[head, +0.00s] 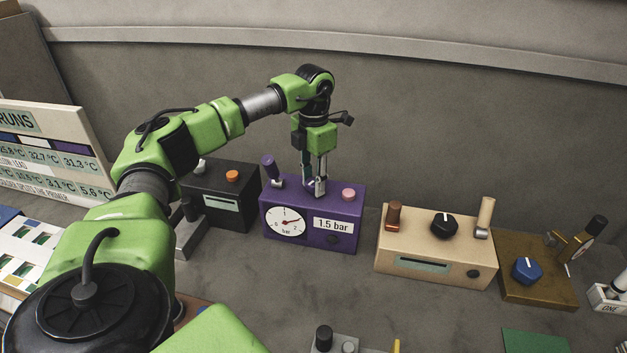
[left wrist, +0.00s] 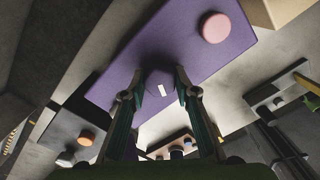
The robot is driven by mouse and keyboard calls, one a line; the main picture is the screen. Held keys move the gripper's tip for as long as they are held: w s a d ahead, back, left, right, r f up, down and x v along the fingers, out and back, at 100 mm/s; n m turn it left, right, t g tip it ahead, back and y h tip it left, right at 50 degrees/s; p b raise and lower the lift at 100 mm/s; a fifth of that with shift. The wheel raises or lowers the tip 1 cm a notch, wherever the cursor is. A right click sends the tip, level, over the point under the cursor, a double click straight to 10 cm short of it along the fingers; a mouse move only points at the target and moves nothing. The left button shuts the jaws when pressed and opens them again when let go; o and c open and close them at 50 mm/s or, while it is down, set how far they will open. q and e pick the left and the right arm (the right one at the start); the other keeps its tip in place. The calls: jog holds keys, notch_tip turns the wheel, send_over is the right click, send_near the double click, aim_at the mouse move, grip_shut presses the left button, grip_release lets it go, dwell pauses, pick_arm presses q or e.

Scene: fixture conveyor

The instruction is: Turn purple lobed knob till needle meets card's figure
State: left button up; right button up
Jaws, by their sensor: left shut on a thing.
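The purple box (head: 340,203) stands on the bench, with a round white gauge (head: 280,228) marked in bar on its front. The gauge's red needle (head: 292,221) points right and slightly up, between 1 and 2. The card (head: 333,225) beside it reads 1.5 bar. My left gripper (head: 317,190) reaches down to the box top. In the left wrist view its fingers (left wrist: 161,80) are shut on the purple lobed knob (left wrist: 158,77), one on each side. The knob's white mark (left wrist: 162,90) shows between the fingers. My right gripper is not in view.
A pink button (head: 348,194) and a purple lever (head: 270,168) flank the gripper on the box. A black box (head: 215,212) stands left, a beige box (head: 430,257) and a brown box (head: 535,285) right. The bench in front of the purple box is clear.

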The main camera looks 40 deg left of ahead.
pick_arm(q)
jog(key=o, duration=1.1)
notch_tip(320, 180, up, 12)
dwell(0.5)
